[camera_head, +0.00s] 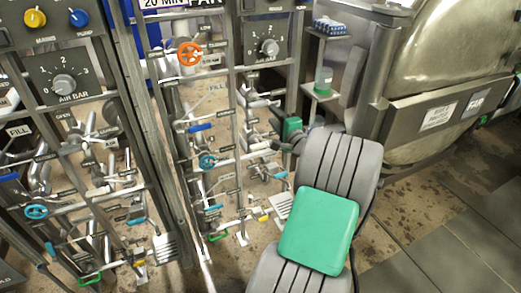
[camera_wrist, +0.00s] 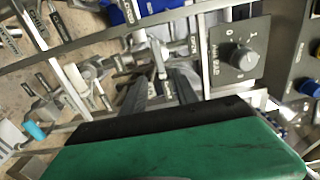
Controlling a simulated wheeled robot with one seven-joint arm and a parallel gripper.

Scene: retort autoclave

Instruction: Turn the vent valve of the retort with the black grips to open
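My arm's green and grey end reaches the right-hand pipe panel in the head view, with my gripper (camera_head: 278,137) low beside the pipework. In the wrist view two dark fingers of my gripper (camera_wrist: 160,82) stand apart. A pale metal valve part (camera_wrist: 158,58) shows between and just beyond them; I cannot tell whether they touch it. Several valves sit on this panel, among them an orange handwheel (camera_head: 190,53) and a blue handwheel (camera_head: 207,161). Labels near my gripper are too small to read, so I cannot tell which valve is the vent. No black grips are clearly identifiable.
A second panel with a blue handwheel (camera_head: 36,211) stands at left. Grey boxes carry an AIR BAR dial (camera_head: 269,47), also in the wrist view (camera_wrist: 242,58). A steel retort (camera_head: 450,50) stands at right, and a small shelf (camera_head: 322,92) holds a bottle. The floor at lower right is clear.

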